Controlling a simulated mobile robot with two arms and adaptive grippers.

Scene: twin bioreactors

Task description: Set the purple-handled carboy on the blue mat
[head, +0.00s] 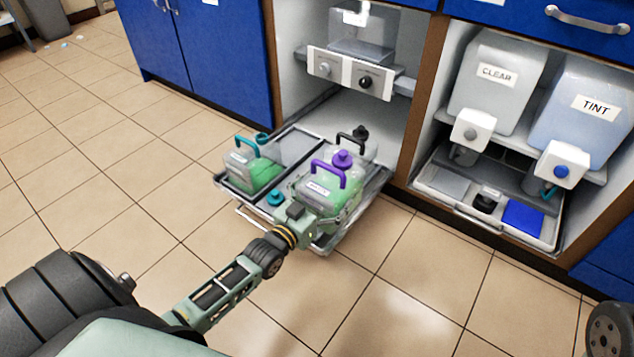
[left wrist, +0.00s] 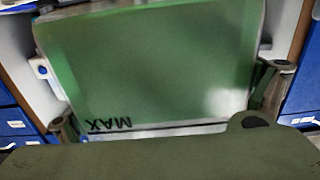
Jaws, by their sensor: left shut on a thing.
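The purple-handled carboy (head: 345,193), clear with green liquid and a purple cap, is at the front right of the pulled-out tray in the head view. My left gripper (head: 318,212) is shut on its near side. In the left wrist view the carboy's green body (left wrist: 150,62) fills the middle, with MAX upside down and a finger at each side. Whether its base touches the tray is hidden. The blue mat (head: 523,218) lies bare at the right end of the right cabinet's tray, below the TINT tank. My right gripper is not in view.
The pulled-out tray (head: 228,190) also holds a teal-handled carboy (head: 255,172) and a black-handled one (head: 352,140) behind. The right tray (head: 450,202) has a grey mat (head: 447,183) and a black cap (head: 484,203). CLEAR (head: 496,80) and TINT (head: 592,105) tanks with taps overhang it. A brown cabinet post (head: 414,110) separates the bays.

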